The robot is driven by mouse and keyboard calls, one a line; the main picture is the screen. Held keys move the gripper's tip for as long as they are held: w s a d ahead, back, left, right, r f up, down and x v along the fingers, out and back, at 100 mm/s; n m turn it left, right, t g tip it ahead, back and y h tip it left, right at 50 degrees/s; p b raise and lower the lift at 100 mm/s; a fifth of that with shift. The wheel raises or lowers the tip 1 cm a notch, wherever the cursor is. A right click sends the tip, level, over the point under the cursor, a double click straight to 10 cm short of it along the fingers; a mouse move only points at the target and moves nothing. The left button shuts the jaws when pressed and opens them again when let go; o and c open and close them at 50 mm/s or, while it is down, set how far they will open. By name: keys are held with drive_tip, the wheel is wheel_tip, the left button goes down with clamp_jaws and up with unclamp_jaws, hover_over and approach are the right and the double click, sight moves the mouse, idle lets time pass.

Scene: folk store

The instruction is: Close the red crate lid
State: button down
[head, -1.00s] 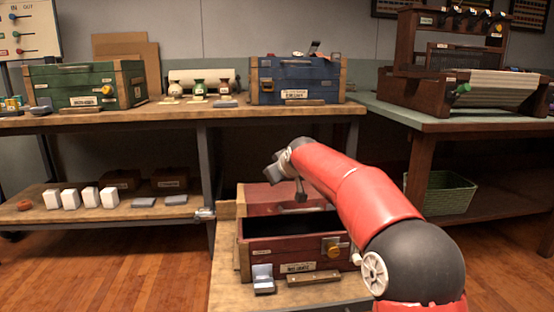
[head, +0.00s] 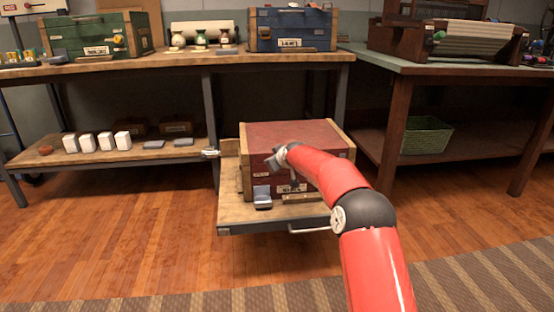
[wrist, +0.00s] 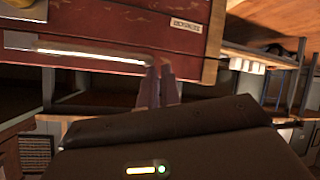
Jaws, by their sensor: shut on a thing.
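The red crate (head: 262,178) stands on a pull-out wooden shelf. Its red lid (head: 295,132) lies flat across the top and looks down; any small gap at the front is hidden by my arm. My gripper (head: 282,158) is at the front of the crate, near the lid's front edge. In the wrist view, my gripper's fingers (wrist: 158,68) are close together at the end of a pale metal bar (wrist: 90,54) on the red lid (wrist: 130,20). They are shut on the lid at its handle, though the exact contact is unclear.
A small grey block-like stand (head: 262,197) sits before the crate on the wooden shelf (head: 235,212). A workbench (head: 180,68) with green (head: 90,38) and blue (head: 290,30) crates is behind. A dark table (head: 420,68) stands right. The floor in front is open.

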drive_tip(key=shift+s+d+f+g, duration=0.1)
drive_tip(key=shift+d+f+g, duration=0.1)
drive_tip(key=shift+f, duration=0.65)
drive_tip(key=shift+s+d+f+g, duration=0.1)
drive_tip(key=shift+d+f, duration=0.1)
drive_tip(key=shift+f, duration=0.65)
wheel_tip(320, 180, up, 6)
drive_tip(key=a+p, duration=0.1)
drive_tip(key=a, duration=0.1)
drive_tip(key=s+d+f, duration=0.3)
drive_tip(key=s, duration=0.5)
drive_tip(key=s+d+r+m+g+h+p, duration=0.1)
drive_tip(key=s+d+r+p, duration=0.1)
drive_tip(key=s+d+r, duration=0.45)
drive_tip(key=s+d+r+m+h+p, duration=0.15)
drive_tip(key=s+r, duration=0.25)
drive_tip(key=s, duration=0.6)
drive_tip(key=s+d+r+m+g+h+p, duration=0.1)
drive_tip(key=s+d+r+p, duration=0.15)
drive_tip(key=s+r, duration=0.4)
drive_tip(key=s+d+m+g+p, duration=0.1)
drive_tip(key=s+d+m+p, duration=0.1)
drive_tip(key=s, duration=1.1)
drive_tip(key=s+d+f+m+g+p, duration=0.1)
drive_tip(key=s+d, duration=0.4)
drive_tip(key=s, duration=0.8)
drive_tip(key=shift+s+d+m+g+h+p, duration=0.2)
drive_tip(key=shift+m+g+h+p, duration=0.25)
drive_tip(key=shift+m+p, duration=0.45)
drive_tip(key=shift+w, duration=0.1)
